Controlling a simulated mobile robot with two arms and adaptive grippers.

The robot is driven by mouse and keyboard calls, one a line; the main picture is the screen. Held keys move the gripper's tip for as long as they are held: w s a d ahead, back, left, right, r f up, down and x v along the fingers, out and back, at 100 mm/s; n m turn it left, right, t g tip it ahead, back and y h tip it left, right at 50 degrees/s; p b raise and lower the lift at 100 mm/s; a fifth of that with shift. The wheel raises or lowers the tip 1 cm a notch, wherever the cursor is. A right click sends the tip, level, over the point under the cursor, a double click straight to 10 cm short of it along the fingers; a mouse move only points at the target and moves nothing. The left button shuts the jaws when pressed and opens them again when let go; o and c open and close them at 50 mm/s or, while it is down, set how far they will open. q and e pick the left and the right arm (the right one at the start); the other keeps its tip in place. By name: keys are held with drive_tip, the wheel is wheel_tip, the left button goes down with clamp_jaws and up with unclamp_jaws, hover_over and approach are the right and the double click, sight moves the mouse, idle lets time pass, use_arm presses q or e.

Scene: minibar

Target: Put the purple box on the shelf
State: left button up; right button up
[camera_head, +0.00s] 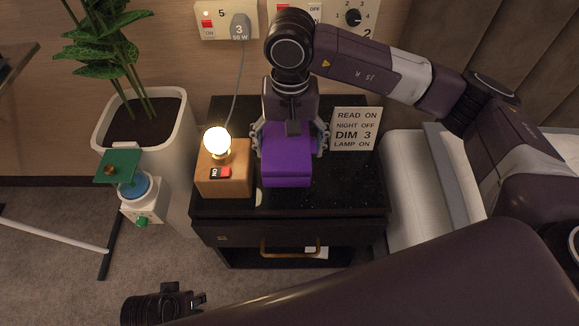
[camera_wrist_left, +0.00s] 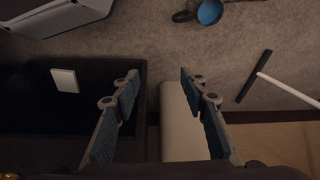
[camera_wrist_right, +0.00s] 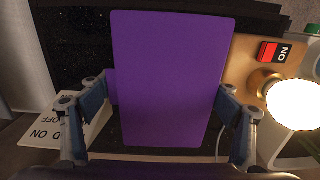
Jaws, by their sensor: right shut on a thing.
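The purple box (camera_head: 287,168) is between the fingers of my right gripper (camera_head: 290,148), over the black top of the nightstand (camera_head: 345,190). I cannot tell whether its underside touches the top. In the right wrist view the purple box (camera_wrist_right: 172,80) fills the middle, with a finger on either side. The nightstand has a drawer with a brass handle (camera_head: 290,254) and a dark open space below it, holding a white card (camera_head: 316,252). My left gripper (camera_wrist_left: 158,90) is open and empty; in the head view it is low at the left, in front of the nightstand.
A lit lamp on a wooden block (camera_head: 224,182) stands left of the box. A lettered sign (camera_head: 355,130) stands right of it. A potted plant (camera_head: 145,115) and a small device with a blue part (camera_head: 134,187) are at the left. A bed (camera_head: 410,190) is at the right.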

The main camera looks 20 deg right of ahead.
wheel_tip(320, 180, down, 7)
drive_tip(key=shift+f+b, duration=0.2)
drive_tip(key=shift+b, duration=0.15)
drive_tip(key=shift+f, duration=0.2)
use_arm(q)
wheel_tip(320, 180, up, 3)
drive_tip(key=shift+w+r, duration=0.15)
drive_tip(key=shift+r, duration=0.05)
drive_tip(key=shift+f, duration=0.1)
use_arm(e)
drive_tip(key=shift+f, duration=0.1)
drive_tip(key=o, duration=1.1)
use_arm(q)
drive_tip(key=shift+s+r, duration=0.25)
drive_tip(key=shift+r, duration=0.2)
